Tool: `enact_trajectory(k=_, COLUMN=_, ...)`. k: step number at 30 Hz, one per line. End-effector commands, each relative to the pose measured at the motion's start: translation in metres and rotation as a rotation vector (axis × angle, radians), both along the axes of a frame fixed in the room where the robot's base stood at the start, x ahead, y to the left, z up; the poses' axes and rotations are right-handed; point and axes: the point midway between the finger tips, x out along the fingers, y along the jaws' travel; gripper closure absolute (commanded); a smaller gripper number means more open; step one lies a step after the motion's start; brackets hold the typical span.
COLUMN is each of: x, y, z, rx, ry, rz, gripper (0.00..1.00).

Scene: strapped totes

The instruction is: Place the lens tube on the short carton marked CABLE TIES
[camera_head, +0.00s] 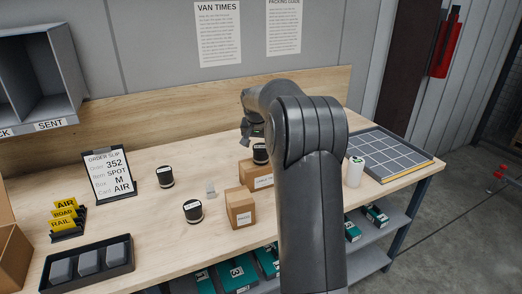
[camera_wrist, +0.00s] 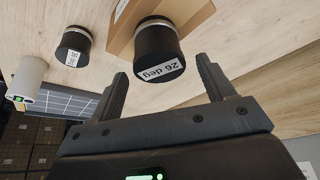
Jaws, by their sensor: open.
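In the wrist view a black lens tube (camera_wrist: 158,40) with a silver band and a "26 deg" label is ahead of my open, empty gripper (camera_wrist: 162,70), roughly between the fingertips and apart from them. A brown carton (camera_wrist: 122,22) is directly behind it; I cannot tell whether the tube stands on it. In the head view a black tube (camera_head: 261,153) shows by the rear carton (camera_head: 262,171), close to my gripper (camera_head: 246,138), partly hidden by my arm. A second carton (camera_head: 240,208) stands in front. The carton labels are too small to read.
Other black tubes (camera_head: 165,177) (camera_head: 193,211) stand on the bench (camera_head: 130,215); another tube (camera_wrist: 74,46) shows in the wrist view. A white cylinder (camera_head: 354,171) stands by the gridded tray (camera_head: 388,149). An order slip stand (camera_head: 109,175) and black tray (camera_head: 60,290) are left.

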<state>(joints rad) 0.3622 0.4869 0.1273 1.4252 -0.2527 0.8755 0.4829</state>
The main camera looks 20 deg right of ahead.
Motion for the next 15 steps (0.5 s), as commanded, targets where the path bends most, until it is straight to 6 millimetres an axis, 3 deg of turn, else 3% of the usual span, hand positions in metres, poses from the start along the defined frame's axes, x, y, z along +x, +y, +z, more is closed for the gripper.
enact_trajectory(k=6, x=-0.015, y=0.01, z=0.044, rx=-0.001, ry=-0.003, rz=0.0, gripper=0.25)
enact_trajectory(k=15, x=-0.023, y=0.016, z=0.069, rx=0.0, ry=0.0, rz=0.0, gripper=0.25)
